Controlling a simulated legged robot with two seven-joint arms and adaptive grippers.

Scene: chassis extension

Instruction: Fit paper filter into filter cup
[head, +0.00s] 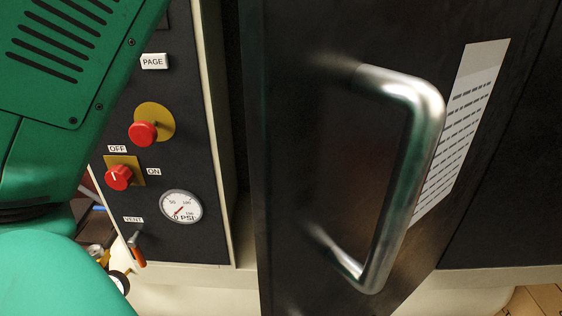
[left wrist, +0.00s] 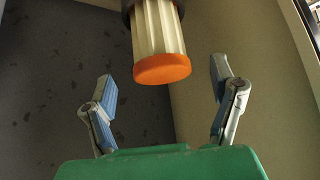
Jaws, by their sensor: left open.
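In the left wrist view, a pleated cream paper filter (left wrist: 158,30) with an orange end cap (left wrist: 162,69) hangs down from the top edge. A dark ring or collar (left wrist: 129,10) surrounds its upper end; I cannot tell whether this belongs to the filter cup. My left gripper (left wrist: 162,72) is open, with one blue-padded finger on each side of the orange cap and a gap on both sides. No finger touches the filter. The depth between cap and fingertips is hard to judge. My right gripper is in neither view.
In the head view, a dark door with a large metal handle (head: 421,150) fills the middle. To its left, a black panel (head: 188,110) carries red knobs (head: 118,177) and a pressure gauge (head: 181,206). A beige wall (left wrist: 240,110) and dark speckled surface (left wrist: 50,90) lie behind the filter.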

